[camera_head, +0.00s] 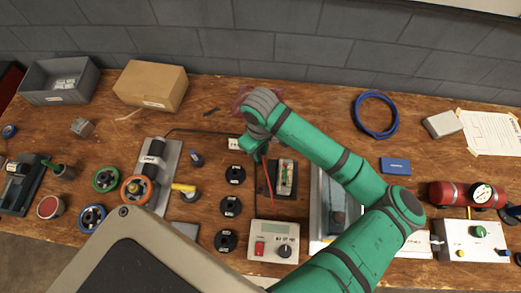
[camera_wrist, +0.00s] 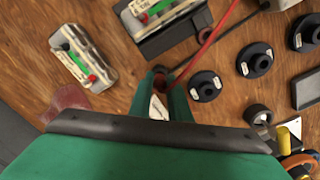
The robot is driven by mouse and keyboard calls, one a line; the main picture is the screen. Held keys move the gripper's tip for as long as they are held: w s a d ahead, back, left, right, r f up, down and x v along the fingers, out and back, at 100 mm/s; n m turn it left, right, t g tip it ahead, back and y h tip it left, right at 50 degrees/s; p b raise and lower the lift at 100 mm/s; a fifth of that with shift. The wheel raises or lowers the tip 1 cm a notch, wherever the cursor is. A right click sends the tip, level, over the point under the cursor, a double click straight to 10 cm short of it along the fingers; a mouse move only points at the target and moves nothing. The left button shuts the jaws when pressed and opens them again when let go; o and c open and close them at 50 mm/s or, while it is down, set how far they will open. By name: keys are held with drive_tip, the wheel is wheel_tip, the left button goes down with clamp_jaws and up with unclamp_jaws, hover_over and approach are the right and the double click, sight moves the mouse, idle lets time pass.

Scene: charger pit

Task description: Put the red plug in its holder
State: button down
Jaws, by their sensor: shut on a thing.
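My gripper (camera_wrist: 168,80) is shut with its green fingers around a small plug, which is mostly hidden between them; a bit of white label shows there. A red lead (camera_wrist: 205,48) runs to the fingers in the wrist view, and it also shows below my gripper in the head view (camera_head: 269,185). Several black round holders with labels stand on the bench. The nearest holder (camera_wrist: 207,86) is right of my fingers, apart from them; others (camera_wrist: 255,60) lie farther right. In the head view the holders (camera_head: 236,174) form a column left of my gripper, whose fingertips are hidden there.
A black cradle (camera_wrist: 165,40) with a green-marked cell is close above my fingers. Another such cell in a metal case (camera_wrist: 82,58) lies left. A grey meter box (camera_head: 272,240) stands at the front. A translucent red item (camera_wrist: 70,100) lies left of the fingers.

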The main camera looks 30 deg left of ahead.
drive_tip(key=shift+f, duration=0.85)
drive_tip(key=c, duration=1.6)
unclamp_jaws()
wheel_tip(320, 180, up, 11)
drive_tip(key=shift+f, duration=0.1)
